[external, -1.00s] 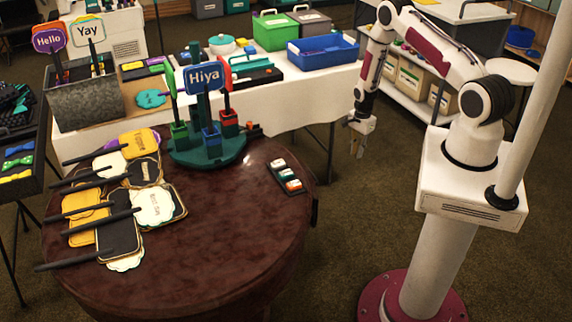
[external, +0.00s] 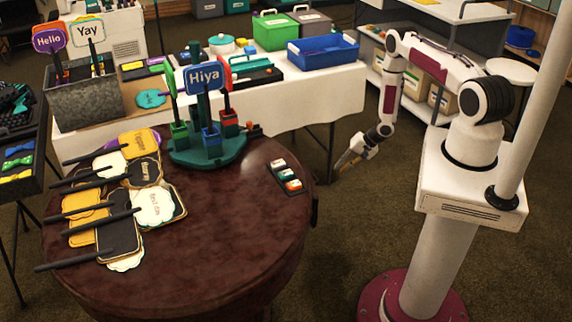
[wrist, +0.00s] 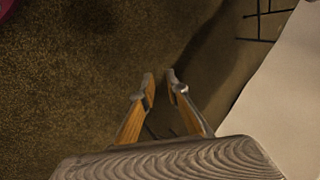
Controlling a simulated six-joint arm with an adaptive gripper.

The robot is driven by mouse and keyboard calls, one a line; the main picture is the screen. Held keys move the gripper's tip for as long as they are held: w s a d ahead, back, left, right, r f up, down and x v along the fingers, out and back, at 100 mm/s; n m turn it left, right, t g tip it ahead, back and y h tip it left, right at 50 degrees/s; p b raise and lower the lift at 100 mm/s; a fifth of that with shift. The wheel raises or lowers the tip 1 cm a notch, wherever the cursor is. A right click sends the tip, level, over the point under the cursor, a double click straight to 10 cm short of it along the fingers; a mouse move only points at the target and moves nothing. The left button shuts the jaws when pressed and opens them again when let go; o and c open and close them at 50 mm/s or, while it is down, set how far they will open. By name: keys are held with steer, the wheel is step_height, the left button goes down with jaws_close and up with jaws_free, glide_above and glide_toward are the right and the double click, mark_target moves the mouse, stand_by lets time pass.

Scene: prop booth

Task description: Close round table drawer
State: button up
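The round table (external: 215,255) has a dark, glossy reddish-brown top and stands at the left centre of the external view. A small dark piece (external: 314,211) sticks out at its right edge; I cannot tell whether it belongs to the drawer. The drawer front is not clearly visible, so how far it is open does not show. My gripper (external: 343,165) is in the air to the right of the table, apart from it, tilted down and left. In the wrist view my gripper (wrist: 159,77) shows two fingers with a narrow empty gap between the tips.
Paddle signs (external: 120,200), a green sign stand (external: 215,152) and a small dark tray (external: 285,178) are on the round table. A white-clothed table (external: 300,100) stands behind. Carpet (external: 345,225) is clear between the round table and my base.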

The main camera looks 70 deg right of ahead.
steer(key=w+a+r+n+t+y, duration=0.2)
steer(key=a+r+n+t+y, duration=0.2)
steer(key=a+r+y, duration=0.6)
steer(key=a+r+n, duration=0.2)
steer(key=a+r, duration=0.2)
steer(key=a, duration=0.3)
steer(key=shift+a, duration=0.25)
steer(key=shift+f, duration=0.1)
steer(key=shift+x, duration=3.85)
jaws_close()
steer(key=shift+r+x, duration=0.2)
steer(key=shift+x, duration=0.6)
steer(key=shift+r+x, duration=0.15)
steer(key=shift+x, duration=0.65)
steer(key=shift+r+x, duration=0.2)
steer(key=shift+x, duration=0.55)
